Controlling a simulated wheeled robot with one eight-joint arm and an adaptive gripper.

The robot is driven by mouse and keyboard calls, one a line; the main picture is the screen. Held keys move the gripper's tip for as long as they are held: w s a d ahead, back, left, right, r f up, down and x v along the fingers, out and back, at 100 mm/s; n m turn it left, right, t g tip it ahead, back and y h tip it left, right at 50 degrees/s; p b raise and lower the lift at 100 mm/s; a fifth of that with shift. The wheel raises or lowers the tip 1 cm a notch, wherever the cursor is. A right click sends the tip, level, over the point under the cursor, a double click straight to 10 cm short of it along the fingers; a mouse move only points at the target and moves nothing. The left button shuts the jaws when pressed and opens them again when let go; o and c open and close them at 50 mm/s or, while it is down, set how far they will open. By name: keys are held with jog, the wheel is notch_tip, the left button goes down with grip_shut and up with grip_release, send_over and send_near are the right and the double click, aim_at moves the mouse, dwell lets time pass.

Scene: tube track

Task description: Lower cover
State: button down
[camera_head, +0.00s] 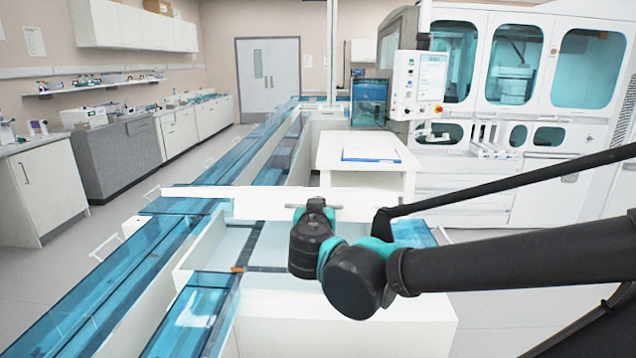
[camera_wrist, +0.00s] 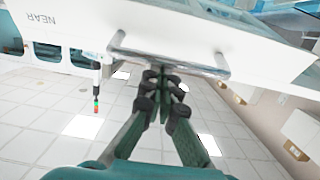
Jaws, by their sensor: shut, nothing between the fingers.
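The cover is a white panel (camera_head: 262,204), raised above the opening in the track in the head view. In the wrist view the panel (camera_wrist: 80,22) fills the top, with the word NEAR printed upside down. A metal bar handle (camera_wrist: 195,66) on two posts runs along its edge; the handle also shows in the head view (camera_head: 330,207). My gripper (camera_wrist: 162,76) is shut and empty. Its fingertips are at the middle of the handle, overlapping it in the picture; I cannot tell whether they touch. In the head view the fingertips are hidden by my wrist.
The tube track with blue transparent covers (camera_head: 130,258) runs toward the double door (camera_head: 268,75). A white cabinet with a clipboard (camera_head: 370,154) stands just behind the cover. A large white machine (camera_head: 510,110) fills the right. Free floor (camera_head: 85,265) lies on the left.

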notch_tip(320, 180, down, 11)
jog(key=s, duration=0.3)
jog(key=shift+r, duration=0.15)
dwell(0.3)
jog(key=shift+r, duration=0.1)
dwell(0.3)
